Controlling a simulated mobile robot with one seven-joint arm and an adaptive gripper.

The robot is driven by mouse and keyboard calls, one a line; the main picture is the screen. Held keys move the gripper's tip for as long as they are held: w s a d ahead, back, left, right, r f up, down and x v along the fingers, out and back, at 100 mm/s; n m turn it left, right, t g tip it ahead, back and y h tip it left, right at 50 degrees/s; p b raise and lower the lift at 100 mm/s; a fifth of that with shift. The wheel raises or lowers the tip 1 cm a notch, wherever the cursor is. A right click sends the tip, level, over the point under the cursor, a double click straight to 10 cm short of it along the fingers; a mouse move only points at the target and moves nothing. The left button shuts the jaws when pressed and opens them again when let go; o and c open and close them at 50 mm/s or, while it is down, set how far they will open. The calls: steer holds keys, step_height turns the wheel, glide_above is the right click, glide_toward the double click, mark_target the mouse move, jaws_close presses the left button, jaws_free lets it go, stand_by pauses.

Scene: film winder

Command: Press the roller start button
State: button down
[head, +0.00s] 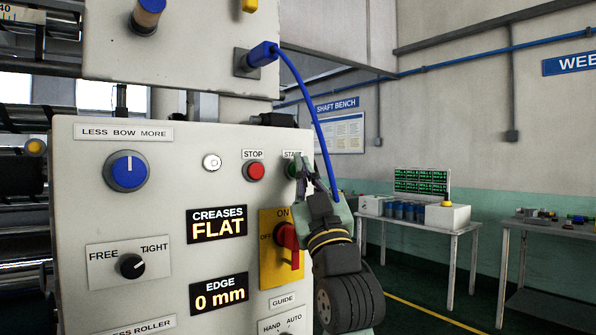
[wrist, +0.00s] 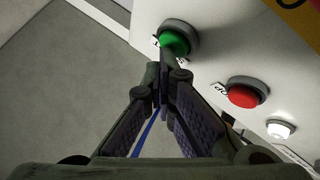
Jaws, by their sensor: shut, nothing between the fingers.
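The green start button (wrist: 172,42) sits on the pale control panel (head: 100,215), under a label that begins "STA". In the head view my gripper (head: 300,172) covers most of the button, and only a sliver of green shows. My gripper is shut and empty. In the wrist view its fingertips (wrist: 163,58) overlap the lower edge of the green button; I cannot tell whether they touch it. The red stop button (head: 256,171) is to the left of the start button in the head view. It also shows in the wrist view (wrist: 245,93).
A small white button (head: 212,162) is further left. The blue bow knob (head: 127,171) is at the left. Benches stand at the right.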

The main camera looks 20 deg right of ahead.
steer(key=shift+s+d, duration=0.2)
steer(key=shift+s, duration=0.5)
steer(key=shift+s+d, duration=0.1)
steer(key=s, duration=0.1)
steer(key=s+d, duration=0.1)
steer(key=s, duration=0.1)
steer(key=s+b, duration=0.1)
steer(key=shift+s+d, duration=0.25)
steer(key=shift+d, duration=0.05)
steer(key=shift+f, duration=0.1)
stand_by(0.3)
